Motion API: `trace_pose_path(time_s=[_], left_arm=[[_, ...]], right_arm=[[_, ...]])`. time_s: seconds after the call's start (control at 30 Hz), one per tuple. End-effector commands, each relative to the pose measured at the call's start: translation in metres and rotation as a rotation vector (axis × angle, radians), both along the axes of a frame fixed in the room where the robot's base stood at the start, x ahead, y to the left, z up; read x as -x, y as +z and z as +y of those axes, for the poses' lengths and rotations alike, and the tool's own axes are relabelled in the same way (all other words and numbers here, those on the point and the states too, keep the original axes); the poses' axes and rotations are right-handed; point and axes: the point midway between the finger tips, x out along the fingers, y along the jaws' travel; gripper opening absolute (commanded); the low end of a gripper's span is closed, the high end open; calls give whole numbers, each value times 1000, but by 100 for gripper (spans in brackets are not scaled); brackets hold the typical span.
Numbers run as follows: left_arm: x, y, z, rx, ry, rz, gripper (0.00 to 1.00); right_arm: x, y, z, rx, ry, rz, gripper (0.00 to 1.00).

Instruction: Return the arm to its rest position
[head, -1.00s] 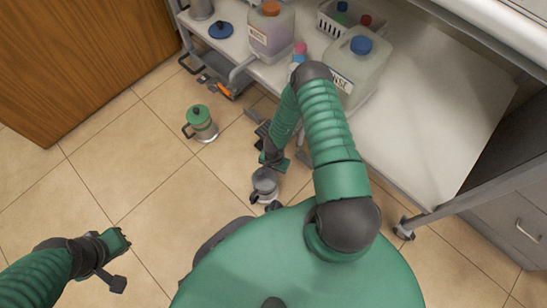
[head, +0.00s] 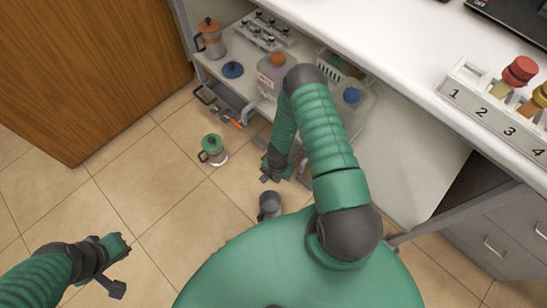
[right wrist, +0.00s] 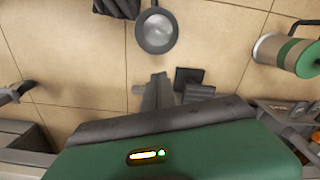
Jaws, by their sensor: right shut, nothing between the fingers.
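My right gripper (head: 270,178) hangs low over the tiled floor, shut and empty, beside the lower shelf. It also shows in the right wrist view (right wrist: 172,88). A grey cup (head: 270,204) is just below it in the head picture, apart from the fingers. The cup's round top (right wrist: 155,30) shows in the right wrist view, also clear of the gripper. My left gripper (head: 120,266) is at the lower left over bare floor.
The white worktop (head: 410,60) with a numbered rack (head: 490,112) is at the upper right. The lower shelf (head: 425,165) holds containers. A wooden cabinet (head: 90,80) is at left.

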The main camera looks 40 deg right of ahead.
Motion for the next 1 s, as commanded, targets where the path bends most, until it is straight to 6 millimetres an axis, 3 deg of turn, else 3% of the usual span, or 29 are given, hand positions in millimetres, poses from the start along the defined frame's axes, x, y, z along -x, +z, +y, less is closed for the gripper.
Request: trace_pose_path(time_s=[0.17,0.27,0.37,0.4,0.53,0.6,0.7,0.8,1.0], left_arm=[[0,0,0,0,0,0,0],[0,1,0,0,0,1,0],[0,1,0,0,0,1,0],[0,1,0,0,0,0,0],[0,0,0,0,0,0,0],[0,0,0,0,0,0,0],[0,0,0,0,0,0,0],[0,0,0,0,0,0,0],[0,0,0,0,0,0,0]], right_arm=[[-2,3,0,1,6,-4,0],[-20,26,1,1,69,-40,0],[-54,82,11,1,217,-112,0],[-66,110,19,1,295,-140,0],[-80,202,53,5,549,-203,0],[-75,244,70,12,673,-220,0],[-58,290,88,30,818,-227,0],[-38,324,99,55,931,-225,0],[4,369,110,117,1109,-212,0]])
